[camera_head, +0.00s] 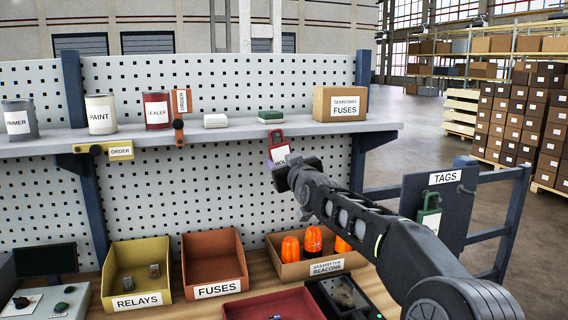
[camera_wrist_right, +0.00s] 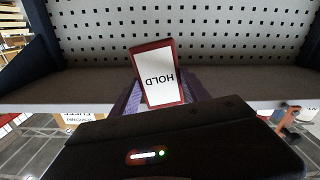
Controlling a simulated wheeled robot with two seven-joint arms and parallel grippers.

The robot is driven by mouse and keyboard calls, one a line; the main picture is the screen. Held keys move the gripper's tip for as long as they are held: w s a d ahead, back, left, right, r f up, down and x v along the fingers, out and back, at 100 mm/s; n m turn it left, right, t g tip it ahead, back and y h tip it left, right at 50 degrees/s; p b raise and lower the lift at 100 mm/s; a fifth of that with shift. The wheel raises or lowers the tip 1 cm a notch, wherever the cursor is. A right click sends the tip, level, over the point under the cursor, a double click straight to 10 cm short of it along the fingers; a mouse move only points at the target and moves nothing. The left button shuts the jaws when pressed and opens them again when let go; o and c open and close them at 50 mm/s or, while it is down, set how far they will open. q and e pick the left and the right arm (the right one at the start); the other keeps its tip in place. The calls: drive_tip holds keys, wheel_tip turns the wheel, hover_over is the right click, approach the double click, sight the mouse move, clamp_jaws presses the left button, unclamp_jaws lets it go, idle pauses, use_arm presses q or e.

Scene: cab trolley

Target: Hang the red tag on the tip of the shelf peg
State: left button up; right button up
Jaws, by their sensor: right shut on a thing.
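The red tag (camera_head: 277,150), with a white label, is held up in front of the pegboard, just below the shelf's front edge. My right gripper (camera_head: 284,164) is shut on its lower part. In the right wrist view the tag (camera_wrist_right: 158,72) reads HOLD upside down, between the fingers. One dark shelf peg (camera_head: 178,124) sticks out of the shelf front, left of my gripper, with an orange tag (camera_head: 181,103) at it. Another dark peg (camera_head: 96,150) is farther left with a yellow ORDER tag (camera_head: 121,150) beside it. My left gripper is out of view.
The shelf (camera_head: 240,131) carries a primer can, a paint can (camera_head: 101,114), a sealer can (camera_head: 157,110), small boxes and a fuses carton (camera_head: 340,103). Below stand bins for relays (camera_head: 135,300), fuses (camera_head: 214,289) and beacons. A TAGS board (camera_head: 438,190) with a green tag is at right.

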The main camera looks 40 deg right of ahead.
idle(0.4)
drive_tip(key=o, duration=1.4)
drive_tip(key=shift+o, duration=0.2)
drive_tip(key=shift+s, duration=0.15)
drive_tip(key=v, duration=0.7)
drive_tip(key=shift+s+a+b, duration=0.15)
drive_tip(key=shift+s+b, duration=0.1)
drive_tip(key=shift+b, duration=0.15)
